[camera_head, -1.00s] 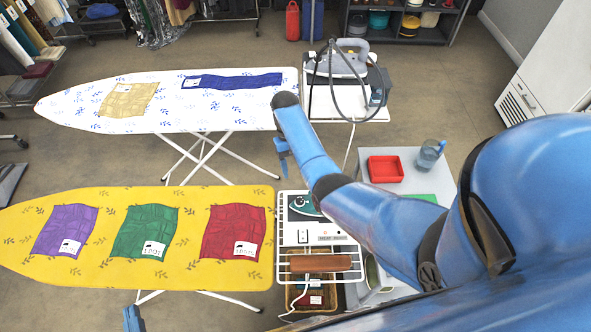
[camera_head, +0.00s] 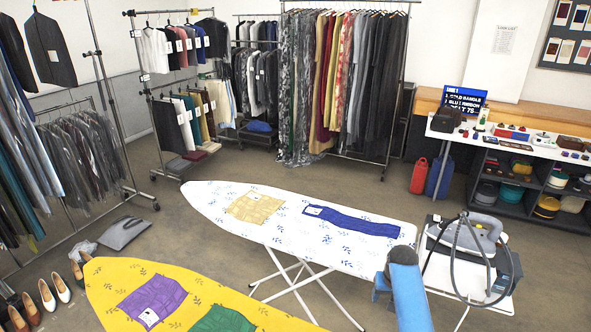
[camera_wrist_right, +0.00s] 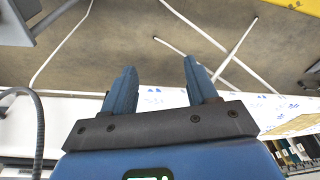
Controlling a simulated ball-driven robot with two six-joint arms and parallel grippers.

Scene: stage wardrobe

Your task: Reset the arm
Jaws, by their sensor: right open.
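My right arm comes up at the lower right of the head view. Its gripper (camera_head: 381,286) is near the right end of the white ironing board (camera_head: 290,222). In the right wrist view the two blue fingers (camera_wrist_right: 161,92) stand apart with nothing between them. Floor and white board legs show beyond them. My left gripper is not in the head view.
Gold (camera_head: 254,207) and blue (camera_head: 352,221) cloths lie on the white board. A yellow board (camera_head: 110,285) holds purple (camera_head: 152,302) and green (camera_head: 222,320) cloths. A steam iron (camera_head: 470,235) stands right of my right gripper. Clothes racks and a shelf line the back.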

